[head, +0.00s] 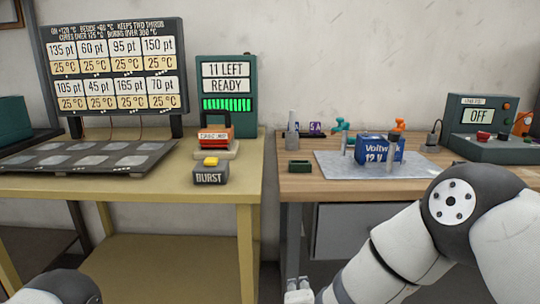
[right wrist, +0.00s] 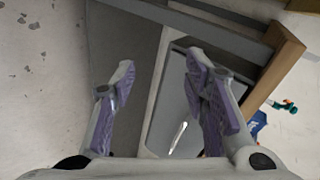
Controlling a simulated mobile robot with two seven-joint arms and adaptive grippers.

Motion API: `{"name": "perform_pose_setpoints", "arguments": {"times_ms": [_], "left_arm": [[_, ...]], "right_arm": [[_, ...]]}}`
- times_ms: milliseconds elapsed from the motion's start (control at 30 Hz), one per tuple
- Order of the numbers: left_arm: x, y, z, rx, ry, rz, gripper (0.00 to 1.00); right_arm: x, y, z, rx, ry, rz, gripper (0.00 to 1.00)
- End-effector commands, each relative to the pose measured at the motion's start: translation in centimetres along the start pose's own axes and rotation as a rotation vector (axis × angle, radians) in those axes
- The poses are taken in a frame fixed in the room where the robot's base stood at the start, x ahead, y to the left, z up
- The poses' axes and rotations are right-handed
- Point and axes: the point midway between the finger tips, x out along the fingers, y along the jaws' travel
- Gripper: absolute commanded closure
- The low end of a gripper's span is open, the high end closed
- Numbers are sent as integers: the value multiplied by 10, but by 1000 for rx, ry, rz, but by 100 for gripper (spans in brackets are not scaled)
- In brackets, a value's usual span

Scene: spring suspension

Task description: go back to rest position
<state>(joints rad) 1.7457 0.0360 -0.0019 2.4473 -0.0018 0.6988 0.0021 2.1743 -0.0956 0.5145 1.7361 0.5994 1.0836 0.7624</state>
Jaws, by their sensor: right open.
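My right arm crosses the lower right of the head view, in front of the wooden workbench (head: 300,183). Part of my right gripper (head: 298,288) shows at the bottom edge, below the bench top. In the right wrist view my right gripper (right wrist: 160,68) is open, its fingers wide apart with nothing between them. A grey drawer front (right wrist: 172,112) under the bench shows behind the fingers. Of my left arm only a rounded link shows at the bottom left of the head view; the left gripper is out of frame.
The yellow table (head: 140,188) carries a display board (head: 115,70), a dark tray (head: 85,158) and a BURST button box (head: 210,172). A gap separates the tables.

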Motion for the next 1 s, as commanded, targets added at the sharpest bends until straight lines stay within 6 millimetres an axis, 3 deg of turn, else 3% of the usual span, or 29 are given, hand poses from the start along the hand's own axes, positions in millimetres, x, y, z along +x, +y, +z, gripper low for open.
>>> {"name": "perform_pose_setpoints", "arguments": {"times_ms": [100,200,300,400,500,633,733,1000], "left_arm": [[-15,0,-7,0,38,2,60],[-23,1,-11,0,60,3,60],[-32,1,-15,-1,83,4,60],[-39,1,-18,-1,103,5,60],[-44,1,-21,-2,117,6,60],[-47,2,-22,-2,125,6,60],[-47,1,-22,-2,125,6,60],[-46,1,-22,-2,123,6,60]], "right_arm": [[-32,108,-16,-371,-145,190,59],[-78,195,-34,-644,-306,349,59],[-140,270,-56,-870,-497,497,59],[-209,324,-80,-1038,-698,622,59],[-269,357,-99,-1141,-873,709,59],[-314,374,-112,-1200,-1008,763,59],[-324,378,-114,-1212,-1042,773,59],[-323,378,-114,-1210,-1040,773,59]]}}
